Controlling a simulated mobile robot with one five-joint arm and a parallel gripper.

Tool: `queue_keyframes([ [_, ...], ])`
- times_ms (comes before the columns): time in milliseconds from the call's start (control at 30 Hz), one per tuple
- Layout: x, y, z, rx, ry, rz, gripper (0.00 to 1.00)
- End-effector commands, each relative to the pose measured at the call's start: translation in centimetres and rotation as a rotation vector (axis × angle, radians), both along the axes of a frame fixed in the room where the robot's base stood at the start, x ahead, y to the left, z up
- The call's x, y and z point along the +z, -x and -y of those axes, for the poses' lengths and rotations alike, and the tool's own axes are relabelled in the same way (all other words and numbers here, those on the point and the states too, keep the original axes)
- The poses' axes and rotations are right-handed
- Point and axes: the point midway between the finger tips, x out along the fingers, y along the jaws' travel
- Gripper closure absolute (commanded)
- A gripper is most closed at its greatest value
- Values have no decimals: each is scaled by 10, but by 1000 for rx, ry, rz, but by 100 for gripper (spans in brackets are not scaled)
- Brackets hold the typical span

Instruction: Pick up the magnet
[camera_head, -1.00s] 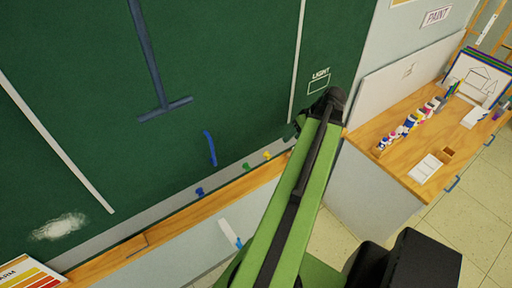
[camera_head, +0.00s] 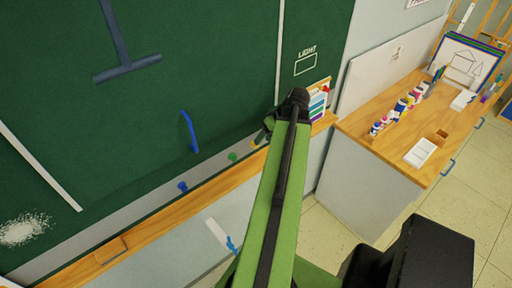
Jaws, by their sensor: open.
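Small magnets sit in a row on the grey strip at the bottom of the green board: a blue one (camera_head: 182,187), a green one (camera_head: 232,157) and a yellow one (camera_head: 254,146). Which of them is the task's magnet, I cannot tell. My gripper (camera_head: 261,136) is at the end of my green arm, in front of the board's lower right part. It is open, small and dark in the picture, and partly hidden by my arm. It appears just above the yellow magnet; whether it touches it I cannot tell.
A wooden ledge (camera_head: 200,200) runs under the board (camera_head: 60,90). A colour card (camera_head: 318,100) stands right of my arm. A wooden-topped cabinet (camera_head: 385,150) with paints is at right.

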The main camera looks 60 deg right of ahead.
Motion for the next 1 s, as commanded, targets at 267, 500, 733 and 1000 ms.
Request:
queue_keyframes([
  [267, -45, -19, -6, 2, -1, 0, 54],
  [500, -42, -21, -7, 1, 0, 0, 54],
  [733, -42, -21, -7, 2, -1, 0, 84],
  [1000, -42, -21, -7, 2, 0, 0, 100],
])
